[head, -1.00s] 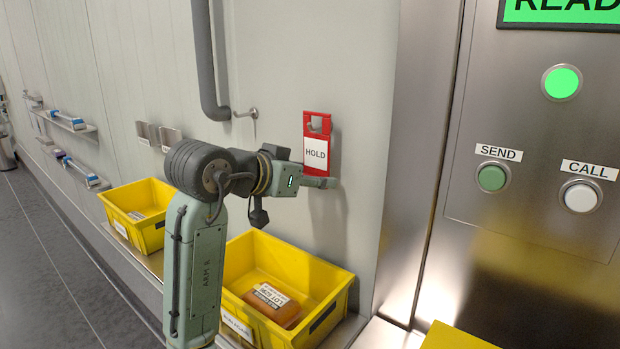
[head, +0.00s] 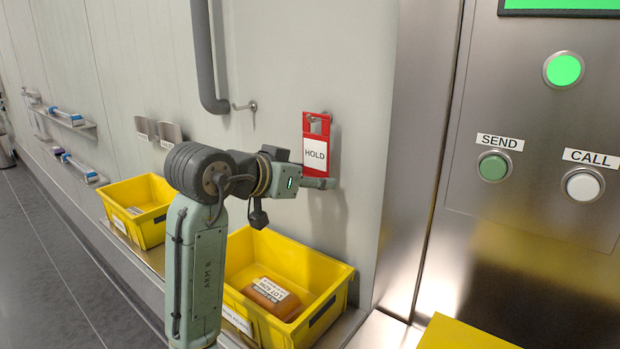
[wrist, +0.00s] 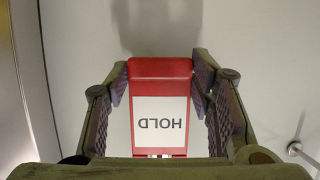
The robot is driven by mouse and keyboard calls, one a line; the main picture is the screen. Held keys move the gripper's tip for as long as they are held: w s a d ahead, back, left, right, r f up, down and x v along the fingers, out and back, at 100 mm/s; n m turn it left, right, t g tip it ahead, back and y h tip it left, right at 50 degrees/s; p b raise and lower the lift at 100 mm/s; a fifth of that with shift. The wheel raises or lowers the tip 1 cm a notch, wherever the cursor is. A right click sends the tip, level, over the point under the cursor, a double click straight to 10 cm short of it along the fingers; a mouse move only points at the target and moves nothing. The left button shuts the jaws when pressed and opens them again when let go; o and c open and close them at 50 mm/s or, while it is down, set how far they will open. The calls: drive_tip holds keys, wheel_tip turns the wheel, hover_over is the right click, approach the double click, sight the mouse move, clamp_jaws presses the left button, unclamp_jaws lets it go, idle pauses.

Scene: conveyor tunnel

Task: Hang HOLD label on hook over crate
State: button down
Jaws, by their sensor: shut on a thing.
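The HOLD label (head: 315,154) is a red tag with a white panel and a cut-out near its top. It is upright against the pale wall, above the nearer yellow crate (head: 338,281). My gripper (head: 323,183) is shut on its lower part. In the wrist view the label (wrist: 160,110) appears upside down between the fingers (wrist: 160,78). A metal wall hook (head: 245,106) sits left of the label, apart from it, and shows at the right in the wrist view (wrist: 296,147). A small metal bit shows beside the label's top; I cannot tell whether the label hangs on it.
The nearer crate holds an orange-brown labelled pack (head: 272,296). A second yellow crate (head: 150,235) stands farther left. A grey pipe (head: 204,60) runs down the wall near the hook. A steel panel with SEND (head: 493,166) and CALL (head: 582,184) buttons stands right.

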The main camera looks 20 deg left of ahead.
drive_tip(key=c, duration=0.7)
unclamp_jaws()
drive_tip(key=v, duration=1.2)
